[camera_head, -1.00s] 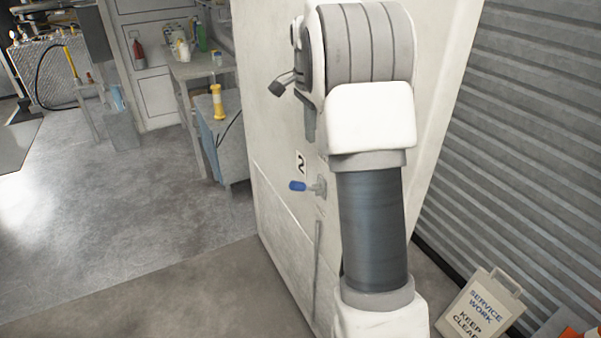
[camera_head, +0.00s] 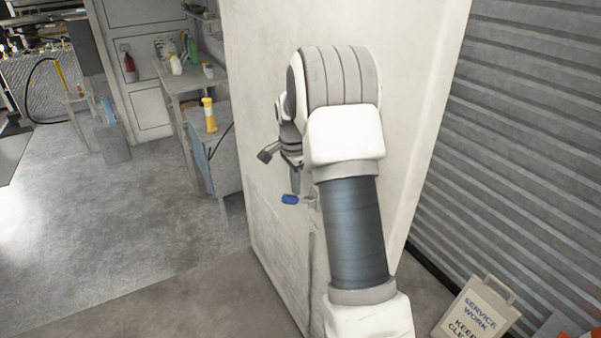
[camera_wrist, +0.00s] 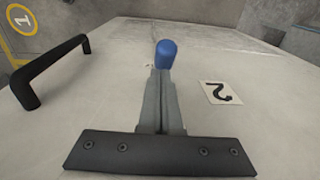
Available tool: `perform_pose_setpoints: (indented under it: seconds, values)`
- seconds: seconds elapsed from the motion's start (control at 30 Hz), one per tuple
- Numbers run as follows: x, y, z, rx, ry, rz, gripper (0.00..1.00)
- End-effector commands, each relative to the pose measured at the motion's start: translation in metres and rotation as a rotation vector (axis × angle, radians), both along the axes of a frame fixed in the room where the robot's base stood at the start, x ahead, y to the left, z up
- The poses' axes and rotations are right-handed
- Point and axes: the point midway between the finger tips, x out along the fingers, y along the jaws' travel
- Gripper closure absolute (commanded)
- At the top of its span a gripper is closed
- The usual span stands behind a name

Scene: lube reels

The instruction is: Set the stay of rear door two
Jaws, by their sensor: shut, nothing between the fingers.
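The white door (camera_head: 250,60) fills the middle of the head view; in the wrist view the door surface (camera_wrist: 100,110) carries a label with a 2 (camera_wrist: 221,92). The stay's blue knob (camera_head: 290,199) sticks out from the door on a grey mount (camera_head: 311,201). In the wrist view the blue knob (camera_wrist: 166,53) is straight beyond my fingertips. My gripper (camera_head: 295,188) is shut and empty, its fingers pointing down just above the knob; the fingertips also show in the wrist view (camera_wrist: 160,72). Whether they touch the knob I cannot tell. The knob's stem is mostly hidden.
A black handle (camera_wrist: 50,70) stands on the door at left in the wrist view. A bench (camera_head: 180,85) with bottles is behind the door at left. A service sign (camera_head: 477,308) stands by the corrugated wall (camera_head: 520,150). The floor at left is clear.

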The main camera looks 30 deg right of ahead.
Motion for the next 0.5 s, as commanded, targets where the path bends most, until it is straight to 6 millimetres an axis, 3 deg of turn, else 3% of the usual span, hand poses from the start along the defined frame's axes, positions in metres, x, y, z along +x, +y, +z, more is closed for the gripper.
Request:
perform_pose_setpoints:
  seconds: [0.5]
  values:
    - [0.0013, 0.0037, -0.0053, -0.003, -0.001, 0.0, 1.0]
